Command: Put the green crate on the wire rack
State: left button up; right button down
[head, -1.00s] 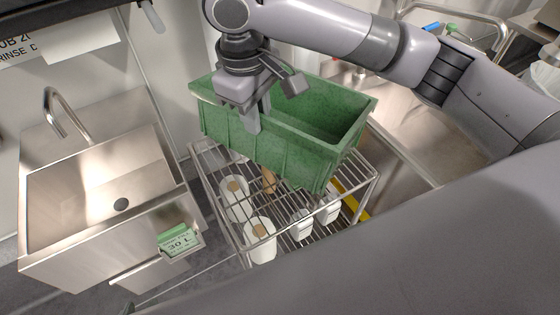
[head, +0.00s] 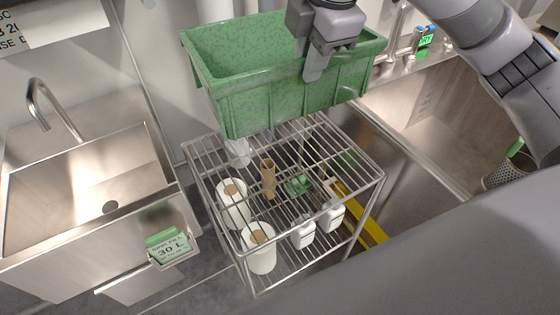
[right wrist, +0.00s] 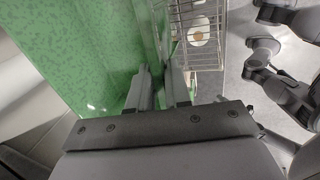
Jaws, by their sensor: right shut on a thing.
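The green crate (head: 285,92) is held at its near long wall by my right gripper (head: 315,68). The fingers straddle that wall, and the speckled green wall fills the left of the right wrist view (right wrist: 75,50). The crate is roughly level, and the part of its inside that I see is empty. The wire rack (head: 215,181) stands below and nearer to me; the crate overlaps its back edge in the head view, apparently above it. The rack's top shelf is bare. My left gripper is not in view.
White rolls (head: 258,248), white bottles (head: 302,232) and a brown bottle (head: 268,178) stand on the rack's lower shelf. A steel sink (head: 90,190) is on the left. A steel basin (head: 440,130) is on the right, behind my right arm.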

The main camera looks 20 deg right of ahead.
jog(key=shift+d+r+n, duration=0.15)
jog(key=shift+d+n, duration=0.05)
jog(key=shift+n, duration=0.1)
notch_tip(320, 180, down, 20)
jog(key=b, duration=0.3)
jog(key=shift+b, duration=0.4)
jog(key=c, duration=1.1)
grip_release()
jog(key=shift+s+d, duration=0.1)
jog(key=shift+o, duration=0.2)
